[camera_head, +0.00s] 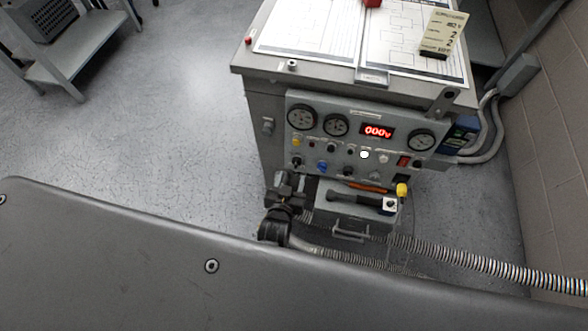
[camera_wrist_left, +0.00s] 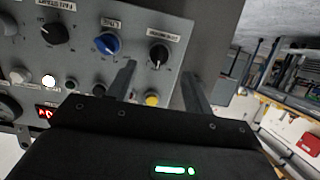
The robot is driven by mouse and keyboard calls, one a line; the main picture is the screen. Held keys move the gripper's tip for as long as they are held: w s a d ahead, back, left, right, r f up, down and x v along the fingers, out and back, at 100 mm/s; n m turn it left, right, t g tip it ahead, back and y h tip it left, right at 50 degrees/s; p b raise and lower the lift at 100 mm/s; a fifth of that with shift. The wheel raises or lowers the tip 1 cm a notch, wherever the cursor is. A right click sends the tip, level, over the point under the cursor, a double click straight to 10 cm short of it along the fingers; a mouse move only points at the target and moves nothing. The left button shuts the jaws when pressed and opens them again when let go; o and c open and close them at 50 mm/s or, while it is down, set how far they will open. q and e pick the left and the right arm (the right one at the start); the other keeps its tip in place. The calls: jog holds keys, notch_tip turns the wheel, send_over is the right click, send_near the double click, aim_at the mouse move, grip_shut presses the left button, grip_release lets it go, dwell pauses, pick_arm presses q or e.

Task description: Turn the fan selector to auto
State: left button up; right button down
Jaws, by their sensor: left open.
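The fan selector, a black knob with a pale pointer, sits on the grey control panel in the head view (camera_head: 348,171) and at upper left in the left wrist view (camera_wrist_left: 55,33); I cannot read its setting. A blue knob (camera_wrist_left: 108,43) and another black knob (camera_wrist_left: 158,55) are beside it. My left gripper (camera_wrist_left: 162,72) is open and empty; its fingers point at the panel, with the second black knob showing beyond and between their tips. Contact cannot be told. In the head view my left gripper (camera_head: 287,188) is at the panel's lower left. My right gripper is not in view.
The panel has gauges (camera_head: 335,125), a red display (camera_head: 377,131) and a yellow lamp (camera_wrist_left: 152,99). Papers (camera_head: 312,30) lie on the cabinet top. A ribbed conduit (camera_head: 490,265) runs right.

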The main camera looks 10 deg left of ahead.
pick_arm(q)
jog(key=shift+v, duration=2.2)
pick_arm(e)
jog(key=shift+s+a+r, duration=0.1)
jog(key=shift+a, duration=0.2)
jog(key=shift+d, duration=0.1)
pick_arm(q)
jog(key=s+a+f+m+g+h+p, duration=0.1)
jog(key=s+f+g, duration=0.2)
jog(key=s+f, duration=0.5)
jog(key=s+a+f+m+g+h, duration=0.1)
jog(key=s+f+g, duration=0.25)
jog(key=f, duration=0.85)
jog(key=s+a+f+g+y+p, duration=0.1)
jog(key=s+a+f+g, duration=0.2)
jog(key=s+a+f, duration=0.2)
jog(key=s+a+f+g+y+p, duration=0.1)
jog(key=s+a+f, duration=0.4)
jog(key=s+a, duration=0.7)
jog(key=s+g+p, duration=0.1)
jog(key=s+g, duration=0.1)
jog(key=s, duration=0.1)
jog(key=shift+s+m+g, duration=0.3)
jog(key=shift+s+g, duration=0.05)
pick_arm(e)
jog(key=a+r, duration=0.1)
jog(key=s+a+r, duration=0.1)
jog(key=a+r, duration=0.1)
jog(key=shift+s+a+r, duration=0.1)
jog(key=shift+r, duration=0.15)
